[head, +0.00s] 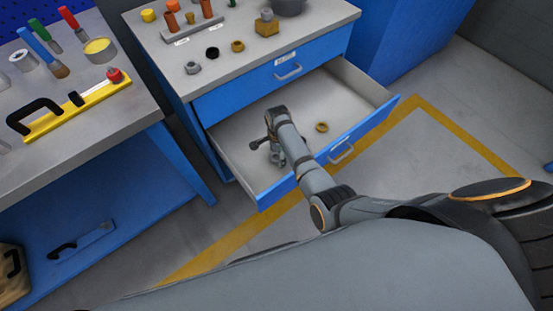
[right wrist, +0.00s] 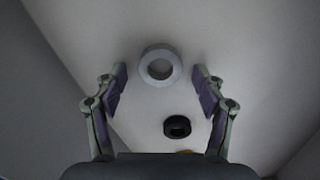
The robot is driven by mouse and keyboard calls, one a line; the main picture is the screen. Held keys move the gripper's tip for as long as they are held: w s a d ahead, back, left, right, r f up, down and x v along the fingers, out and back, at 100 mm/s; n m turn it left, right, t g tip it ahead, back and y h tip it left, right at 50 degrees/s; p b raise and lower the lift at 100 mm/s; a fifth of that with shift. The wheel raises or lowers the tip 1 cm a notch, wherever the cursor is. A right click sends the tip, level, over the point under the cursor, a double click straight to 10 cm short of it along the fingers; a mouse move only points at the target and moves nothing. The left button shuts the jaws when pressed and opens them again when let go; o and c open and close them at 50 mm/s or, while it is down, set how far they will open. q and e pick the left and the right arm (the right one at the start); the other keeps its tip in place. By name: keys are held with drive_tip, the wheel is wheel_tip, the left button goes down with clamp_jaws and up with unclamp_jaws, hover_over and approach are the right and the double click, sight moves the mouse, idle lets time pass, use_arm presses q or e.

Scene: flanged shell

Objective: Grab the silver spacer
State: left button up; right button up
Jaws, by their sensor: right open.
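The silver spacer (right wrist: 146,75) is a light grey ring lying flat on the drawer floor in the right wrist view. My right gripper (right wrist: 160,88) is open, with its fingers apart on either side of the ring in the picture and nothing held. I cannot tell how far above the ring the fingertips are. In the head view my right gripper (head: 270,152) reaches down inside the open drawer, and the spacer cannot be made out there. My left gripper is not in view.
The open blue drawer (head: 372,84) also holds a brass ring (head: 321,127) and a black ring (right wrist: 177,126). Drawer walls surround the gripper. The cabinet top (head: 222,50) carries several small parts. A workbench (head: 105,119) with tools stands at the left.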

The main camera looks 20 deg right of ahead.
sight(278, 157)
drive_tip(key=shift+f, duration=0.1)
drive_tip(key=c, duration=1.3)
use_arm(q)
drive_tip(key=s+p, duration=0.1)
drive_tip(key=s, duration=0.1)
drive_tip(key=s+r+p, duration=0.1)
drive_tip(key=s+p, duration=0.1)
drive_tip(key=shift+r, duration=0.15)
use_arm(e)
wheel_tip(278, 157, up, 10)
drive_tip(key=shift+c, duration=0.2)
